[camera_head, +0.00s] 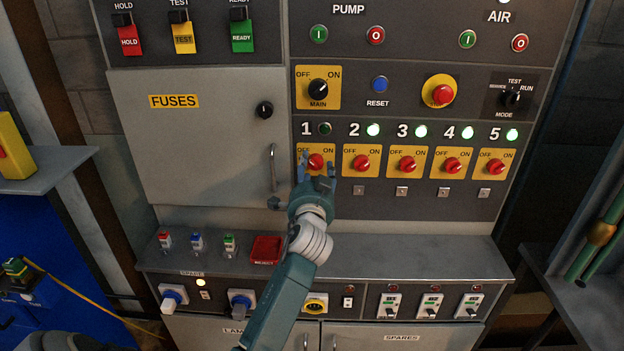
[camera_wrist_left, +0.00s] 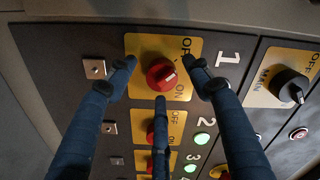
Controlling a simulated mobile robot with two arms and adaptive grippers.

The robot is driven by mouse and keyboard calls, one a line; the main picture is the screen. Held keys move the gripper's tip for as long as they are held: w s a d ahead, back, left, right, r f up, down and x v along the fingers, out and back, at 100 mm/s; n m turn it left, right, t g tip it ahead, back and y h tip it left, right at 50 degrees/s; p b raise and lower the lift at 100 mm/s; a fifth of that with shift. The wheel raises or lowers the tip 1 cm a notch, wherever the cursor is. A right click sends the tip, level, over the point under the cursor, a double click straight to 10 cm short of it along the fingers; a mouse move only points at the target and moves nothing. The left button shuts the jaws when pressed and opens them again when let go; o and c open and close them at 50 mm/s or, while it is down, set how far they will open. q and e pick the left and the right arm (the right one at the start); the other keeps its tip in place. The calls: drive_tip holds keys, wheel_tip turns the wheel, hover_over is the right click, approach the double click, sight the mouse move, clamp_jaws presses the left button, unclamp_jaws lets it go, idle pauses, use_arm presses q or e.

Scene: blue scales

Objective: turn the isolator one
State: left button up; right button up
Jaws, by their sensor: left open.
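Isolator one is a red rotary knob (camera_head: 316,162) on a yellow OFF/ON plate, under the number 1 on the grey panel. The dark, unlit lamp (camera_head: 325,129) is above it. My left gripper (camera_head: 318,167) is open in front of the knob, its fingers spread around it. In the left wrist view the red knob (camera_wrist_left: 161,75) sits between the blue fingers (camera_wrist_left: 165,82), with a pale mark on its face. I cannot tell whether any finger touches the knob. My right gripper is out of view.
Isolators two (camera_head: 362,163) to five stand in a row to the right, their lamps lit green. The black main switch (camera_head: 318,90) is above. The fuses door handle (camera_head: 272,167) is close on the left. A grey ledge (camera_head: 400,262) juts out below.

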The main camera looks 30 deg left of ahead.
use_arm(q)
drive_tip(key=v, duration=1.1)
drive_tip(key=shift+s, duration=0.25)
drive_tip(key=shift+a+f, duration=0.1)
drive_tip(key=shift+a, duration=0.05)
